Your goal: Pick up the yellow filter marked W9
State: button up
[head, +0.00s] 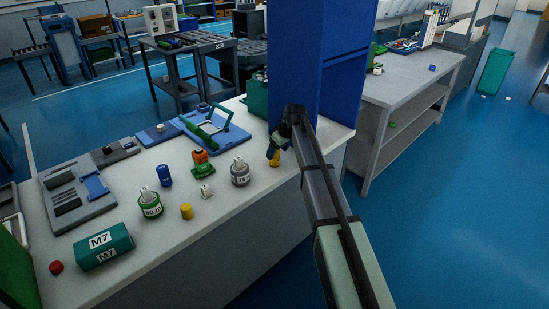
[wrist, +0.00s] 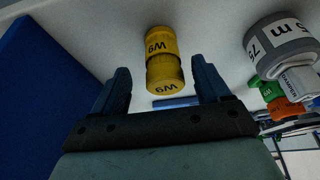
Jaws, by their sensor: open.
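The yellow filter (wrist: 164,73) marked W9 stands on the white bench in the wrist view, with its label upside down in the picture. My gripper (wrist: 164,82) is open, with one dark blue finger on each side of the filter and visible gaps between. In the head view my gripper (head: 281,142) is by the blue column, and the yellow filter (head: 275,159) shows partly behind it. A second small yellow piece (head: 186,211) stands farther left on the bench; I cannot read any mark on it.
The blue column (head: 318,60) rises close by. A green M7 block (head: 104,247) and several small parts share the white bench (head: 150,275).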

jog(key=shift+a+x, duration=0.1)
jog(key=shift+x, duration=1.2)
jog(key=shift+a+x, duration=0.15)
jog(key=shift+x, duration=1.15)
jog(key=shift+r, duration=0.1)
jog(key=c, duration=1.1)
